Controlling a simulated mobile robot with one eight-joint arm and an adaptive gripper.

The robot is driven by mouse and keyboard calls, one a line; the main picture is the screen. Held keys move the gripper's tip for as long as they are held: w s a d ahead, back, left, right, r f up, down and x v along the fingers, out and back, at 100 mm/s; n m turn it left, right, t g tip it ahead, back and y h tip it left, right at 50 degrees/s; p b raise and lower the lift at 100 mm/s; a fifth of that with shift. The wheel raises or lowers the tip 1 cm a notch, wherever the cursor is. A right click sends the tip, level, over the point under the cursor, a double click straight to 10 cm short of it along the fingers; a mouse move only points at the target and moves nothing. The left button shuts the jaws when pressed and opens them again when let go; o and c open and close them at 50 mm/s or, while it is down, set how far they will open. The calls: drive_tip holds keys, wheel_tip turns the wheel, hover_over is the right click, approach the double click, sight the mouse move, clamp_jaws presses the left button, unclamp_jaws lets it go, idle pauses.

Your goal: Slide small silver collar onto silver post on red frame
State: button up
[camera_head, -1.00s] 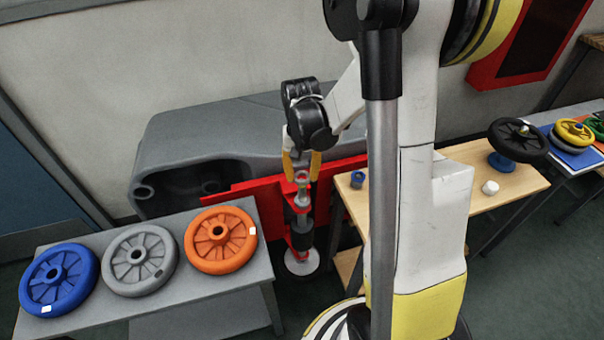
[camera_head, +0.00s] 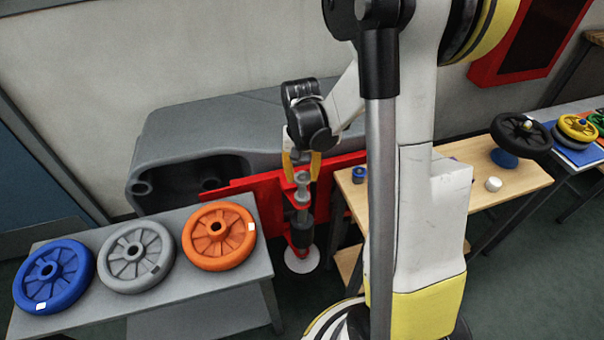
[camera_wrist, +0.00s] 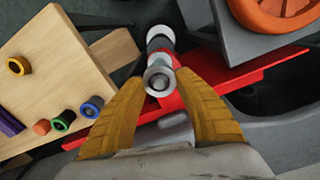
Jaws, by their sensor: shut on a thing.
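My gripper (camera_head: 301,172) has yellow fingers and points down over the red frame (camera_head: 262,196); it also shows in the wrist view (camera_wrist: 160,80). It is shut on the small silver collar (camera_wrist: 158,79), a ring with a dark hole between the fingertips. In the head view the collar (camera_head: 302,178) is small and partly hidden by the fingers. The silver post (camera_head: 302,197) stands on the red frame, directly below the collar. The collar looks lined up with the post. I cannot tell whether it is around the post or just above it.
A grey table (camera_head: 190,285) at left holds blue (camera_head: 54,277), grey (camera_head: 137,255) and orange (camera_head: 219,236) wheels. A wooden table (camera_head: 455,200) at right holds small rings and a black wheel (camera_head: 521,134). A grey tank (camera_head: 215,130) stands behind the frame.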

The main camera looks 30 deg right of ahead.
drive_tip(key=shift+f, duration=0.15)
drive_tip(key=o, duration=1.3)
drive_tip(key=shift+r, duration=0.2)
drive_tip(key=shift+r+p, duration=3.65)
drive_tip(key=shift+r, duration=1.2)
